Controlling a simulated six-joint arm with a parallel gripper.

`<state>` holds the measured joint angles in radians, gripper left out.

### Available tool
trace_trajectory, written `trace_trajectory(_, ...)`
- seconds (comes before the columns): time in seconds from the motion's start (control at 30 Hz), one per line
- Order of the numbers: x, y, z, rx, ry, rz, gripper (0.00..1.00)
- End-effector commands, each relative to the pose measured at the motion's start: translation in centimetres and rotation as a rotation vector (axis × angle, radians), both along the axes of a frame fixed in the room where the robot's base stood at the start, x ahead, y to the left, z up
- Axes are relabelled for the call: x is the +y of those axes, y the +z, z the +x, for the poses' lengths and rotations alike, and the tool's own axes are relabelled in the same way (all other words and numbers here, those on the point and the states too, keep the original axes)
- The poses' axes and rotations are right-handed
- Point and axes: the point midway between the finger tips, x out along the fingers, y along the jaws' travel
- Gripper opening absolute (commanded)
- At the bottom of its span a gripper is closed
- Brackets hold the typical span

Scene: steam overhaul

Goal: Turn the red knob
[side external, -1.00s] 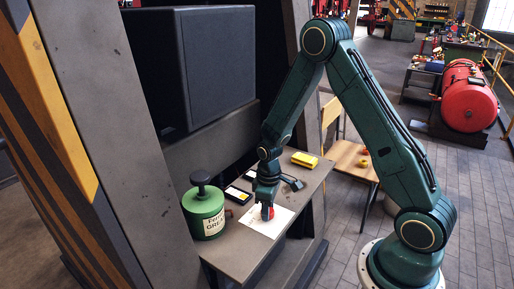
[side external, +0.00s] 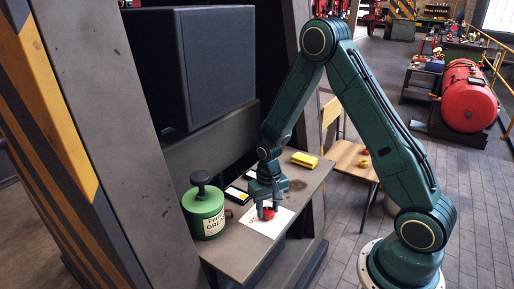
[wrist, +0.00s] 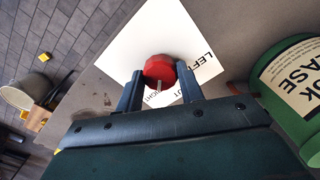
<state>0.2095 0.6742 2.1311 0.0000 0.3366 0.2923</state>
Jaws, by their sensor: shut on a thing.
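The red knob (side external: 268,213) sits on a white sheet or plate (side external: 281,219) on the grey bench. My gripper (side external: 267,208) points straight down over it, with a finger at each side. In the wrist view the round red knob (wrist: 159,69) lies between the tips of my gripper (wrist: 160,86), which is shut on it. A pale pointer mark shows at the knob's near edge. Printed words including "LEFT" and "RIGHT" show on the white plate (wrist: 125,45); some letters are hidden behind the fingers and knob.
A green grease pot (side external: 205,211) with a dark knobbed lid stands close to the left of the plate. A yellow block (side external: 304,160) and a small dark case with yellow and white (side external: 237,195) lie farther back on the bench. A dark cabinet (side external: 190,70) stands behind.

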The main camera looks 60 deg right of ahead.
Motion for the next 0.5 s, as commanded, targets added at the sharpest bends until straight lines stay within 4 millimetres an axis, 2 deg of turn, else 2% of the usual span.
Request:
trace_trajectory(0.2, -0.01, 0.06, 0.05, -0.001, -0.143, -0.001, 0.15)
trace_trajectory(0.5, 0.00, 0.07, 0.07, -0.002, -0.229, -0.001, 0.15)
